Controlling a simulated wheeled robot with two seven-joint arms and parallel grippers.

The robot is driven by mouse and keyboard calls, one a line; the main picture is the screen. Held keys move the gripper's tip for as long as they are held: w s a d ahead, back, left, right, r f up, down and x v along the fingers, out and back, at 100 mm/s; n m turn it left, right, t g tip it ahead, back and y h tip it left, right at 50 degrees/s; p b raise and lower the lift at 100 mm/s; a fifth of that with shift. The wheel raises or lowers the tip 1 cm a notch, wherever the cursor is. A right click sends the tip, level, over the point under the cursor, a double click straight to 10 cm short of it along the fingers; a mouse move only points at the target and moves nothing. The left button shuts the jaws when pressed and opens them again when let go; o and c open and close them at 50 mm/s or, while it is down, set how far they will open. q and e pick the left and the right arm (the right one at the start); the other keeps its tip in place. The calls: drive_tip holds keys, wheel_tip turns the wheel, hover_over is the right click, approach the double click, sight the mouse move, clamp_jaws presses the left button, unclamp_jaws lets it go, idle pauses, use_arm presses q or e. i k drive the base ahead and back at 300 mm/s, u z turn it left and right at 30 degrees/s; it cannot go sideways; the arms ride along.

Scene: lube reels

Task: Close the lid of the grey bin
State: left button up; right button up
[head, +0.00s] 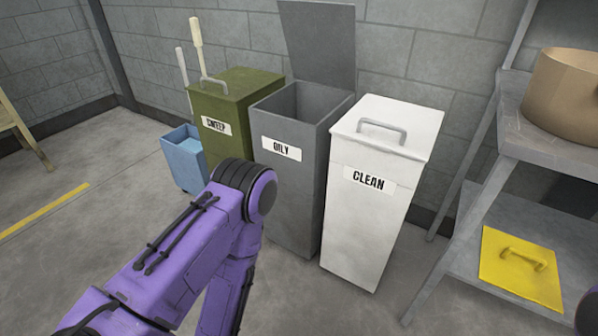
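The grey bin (272,187), labelled OILY, stands between a green bin and a white bin. Its lid (318,45) is up, standing near upright at the back against the wall side, and the dark inside of the bin shows. My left arm, purple with a dark joint, comes in from the lower left and bends in front of the green and grey bins. It hides the lower front of both. Its gripper is out of view. My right gripper is not in view either.
The green bin (238,95), labelled SWEEP, and the white bin (365,205), labelled CLEAN, have shut lids with handles. A blue bucket (184,160) stands left. A grey shelf (560,145) at right holds a tan round container (568,98) and a yellow lid-like plate (510,275).

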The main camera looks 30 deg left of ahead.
sight(320, 36)
drive_tip(key=u, duration=2.1)
drive_tip(key=i, duration=1.2)
drive_tip(key=z, duration=1.5)
